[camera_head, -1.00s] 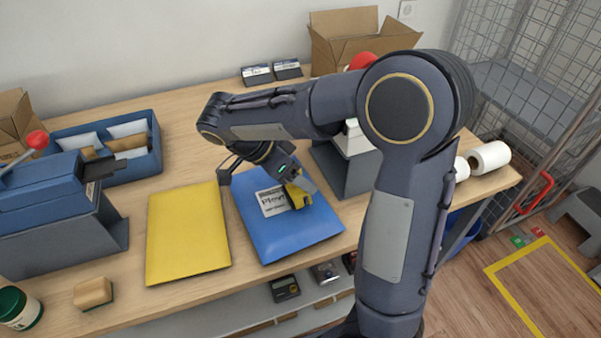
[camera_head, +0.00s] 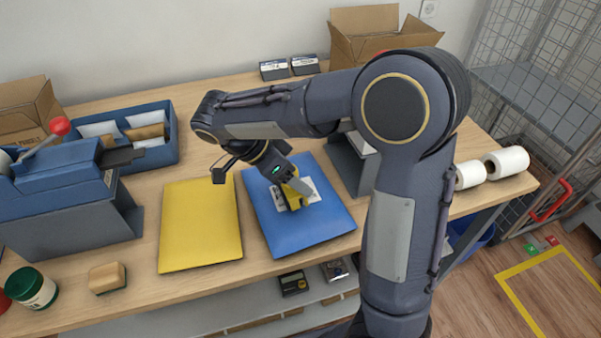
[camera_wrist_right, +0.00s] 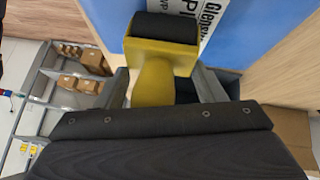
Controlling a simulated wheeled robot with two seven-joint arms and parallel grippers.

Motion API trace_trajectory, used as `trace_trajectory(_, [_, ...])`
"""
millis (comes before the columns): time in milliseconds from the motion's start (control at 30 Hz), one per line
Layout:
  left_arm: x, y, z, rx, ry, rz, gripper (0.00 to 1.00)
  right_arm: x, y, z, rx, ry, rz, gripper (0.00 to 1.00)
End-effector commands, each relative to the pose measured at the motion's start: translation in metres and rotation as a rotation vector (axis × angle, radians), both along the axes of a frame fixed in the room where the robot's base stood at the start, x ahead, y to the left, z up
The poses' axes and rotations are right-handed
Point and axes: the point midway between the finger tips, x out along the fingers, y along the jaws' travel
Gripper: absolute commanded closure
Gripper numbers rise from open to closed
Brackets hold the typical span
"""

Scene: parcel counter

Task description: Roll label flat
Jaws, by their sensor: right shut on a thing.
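A blue parcel (camera_head: 315,222) lies flat on the counter, with a white printed label (camera_head: 312,187) on it. My right gripper (camera_head: 291,184) is shut on a yellow-handled roller (camera_head: 293,198) above the parcel. The roller covers the middle of the label, which shows on both sides of it. In the right wrist view the roller's black cylinder (camera_wrist_right: 165,27) is over the label (camera_wrist_right: 212,18), whose printed edge shows at its right. Whether the cylinder presses on the label is hard to tell. My left gripper is not in view.
A yellow envelope (camera_head: 201,226) lies just left of the blue parcel. A blue machine with a red-knobbed lever (camera_head: 65,205), a sponge-like block (camera_head: 107,278) and a green jar (camera_head: 32,288) stand farther left. White rolls (camera_head: 507,163) lie at the right end.

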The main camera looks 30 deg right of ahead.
Motion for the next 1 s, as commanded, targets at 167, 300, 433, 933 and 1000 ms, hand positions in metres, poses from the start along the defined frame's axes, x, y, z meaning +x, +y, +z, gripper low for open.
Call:
trace_trajectory(167, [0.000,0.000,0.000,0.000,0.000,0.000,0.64,0.000,0.002,-0.001,0.001,0.002,-0.001,0.63])
trace_trajectory(300, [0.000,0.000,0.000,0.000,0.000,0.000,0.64,0.000,0.002,-0.001,0.000,0.002,0.000,0.63])
trace_trajectory(433, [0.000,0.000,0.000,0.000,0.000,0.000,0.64,0.001,0.005,-0.001,0.000,0.002,0.001,0.63])
trace_trajectory(933, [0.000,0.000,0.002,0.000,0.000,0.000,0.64,0.005,0.026,-0.001,0.000,0.002,0.000,0.63])
trace_trajectory(1000, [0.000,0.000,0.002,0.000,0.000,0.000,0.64,0.005,0.026,-0.001,0.000,0.002,0.000,0.63])
